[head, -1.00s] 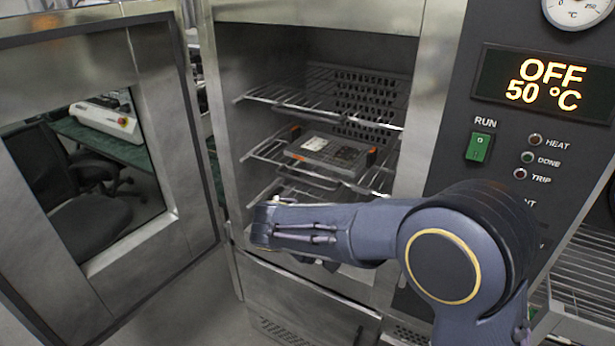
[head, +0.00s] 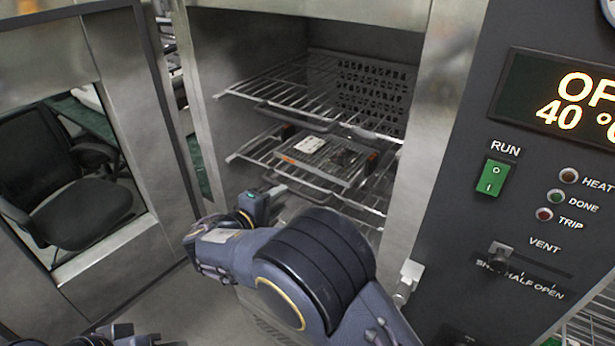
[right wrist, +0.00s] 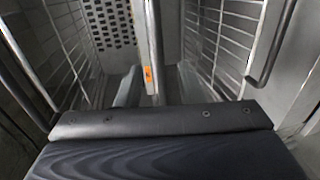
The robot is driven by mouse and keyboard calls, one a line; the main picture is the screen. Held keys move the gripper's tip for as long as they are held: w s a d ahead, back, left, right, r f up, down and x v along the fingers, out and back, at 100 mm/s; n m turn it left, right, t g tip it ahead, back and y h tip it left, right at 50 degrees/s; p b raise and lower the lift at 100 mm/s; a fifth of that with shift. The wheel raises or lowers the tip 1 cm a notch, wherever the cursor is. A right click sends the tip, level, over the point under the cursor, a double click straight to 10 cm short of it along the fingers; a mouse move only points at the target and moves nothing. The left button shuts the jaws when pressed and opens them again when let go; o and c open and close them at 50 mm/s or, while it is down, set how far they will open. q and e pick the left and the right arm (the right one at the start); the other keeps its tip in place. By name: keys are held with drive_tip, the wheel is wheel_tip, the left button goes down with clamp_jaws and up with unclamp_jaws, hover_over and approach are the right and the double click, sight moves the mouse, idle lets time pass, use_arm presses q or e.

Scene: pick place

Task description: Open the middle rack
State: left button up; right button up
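The middle rack (head: 243,153) is a wire shelf inside the open oven. A flat grey device with orange marks (head: 325,160) lies on it. My right gripper (head: 268,199) is open in front of the oven, just below the rack's front left part. In the right wrist view its two fingers (right wrist: 160,88) are apart, with a metal bar and an orange mark seen between them. I cannot tell whether they touch the rack. Part of my left gripper (head: 118,335) shows at the bottom left edge; its fingers are unclear.
The upper rack (head: 290,95) is above, and a lower rack (head: 345,213) is partly hidden behind my right arm. The oven door (head: 130,120) stands open at left. The control panel (head: 540,170) with a green switch is at right, beside a latch (head: 408,277) on the oven's frame.

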sight(290, 191)
drive_tip(key=p+x, duration=0.2)
drive_tip(key=x, duration=0.5)
drive_tip(key=shift+r, duration=0.15)
drive_tip(key=shift+w+d, duration=0.25)
drive_tip(key=shift+w, duration=0.1)
clamp_jaws()
drive_tip(key=shift+s+f, duration=0.1)
drive_tip(key=shift+f, duration=0.15)
